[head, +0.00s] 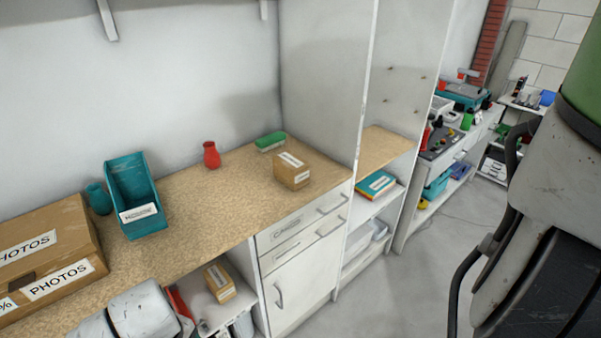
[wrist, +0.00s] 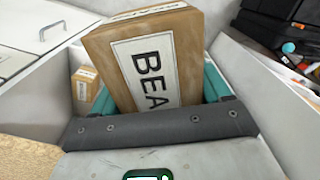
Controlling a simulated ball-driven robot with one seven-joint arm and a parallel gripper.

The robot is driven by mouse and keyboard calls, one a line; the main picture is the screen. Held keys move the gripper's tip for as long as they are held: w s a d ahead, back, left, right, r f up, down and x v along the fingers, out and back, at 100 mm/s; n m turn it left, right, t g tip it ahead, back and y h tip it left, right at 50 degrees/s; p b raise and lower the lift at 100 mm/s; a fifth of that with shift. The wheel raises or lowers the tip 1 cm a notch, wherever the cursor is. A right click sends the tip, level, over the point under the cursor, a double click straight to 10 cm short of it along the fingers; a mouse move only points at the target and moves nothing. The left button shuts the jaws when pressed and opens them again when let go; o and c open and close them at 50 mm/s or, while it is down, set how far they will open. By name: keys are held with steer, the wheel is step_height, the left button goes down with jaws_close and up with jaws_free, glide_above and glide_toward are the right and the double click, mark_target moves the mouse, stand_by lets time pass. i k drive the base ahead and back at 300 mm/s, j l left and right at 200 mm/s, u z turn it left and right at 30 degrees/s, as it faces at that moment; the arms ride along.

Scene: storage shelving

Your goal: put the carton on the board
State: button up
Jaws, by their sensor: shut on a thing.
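My gripper's teal fingers (wrist: 159,90) are shut on a brown carton (wrist: 158,58) in the wrist view. It has a large white label reading "BEA", and the lettering runs off behind my gripper's dark edge. The carton is tilted, and its lower end is hidden. I cannot pick out this held carton in the head view. A beige speckled board-like worktop (head: 205,190) runs along the wall. A plain light-brown shelf board (head: 385,148) sits in the tall white unit at right. I cannot tell which of these is the board.
A labelled carton (head: 292,171) stands on the worktop near a green box (head: 270,142), a red vase (head: 211,155) and a teal bin (head: 135,195). Another small carton (head: 219,283) is in the open compartment. A large PHOTOS box (head: 45,250) fills the left. The worktop's middle is clear.

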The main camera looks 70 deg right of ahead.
mark_target(378, 146)
steer(key=l+u, duration=0.65)
steer(key=u, duration=0.25)
steer(key=k+l+u, duration=0.15)
steer(key=u, duration=0.25)
steer(key=k+l+u, duration=0.2)
steer(key=l+u, duration=0.25)
steer(key=k+l, duration=0.15)
steer(key=k, duration=0.4)
steer(key=k+l, duration=0.15)
steer(key=k, duration=0.45)
steer(key=k+z, duration=0.25)
steer(key=z, duration=0.2)
steer(key=k+z, duration=0.25)
steer(key=z, duration=0.2)
steer(key=k+l+z, duration=0.2)
steer(key=z, duration=0.25)
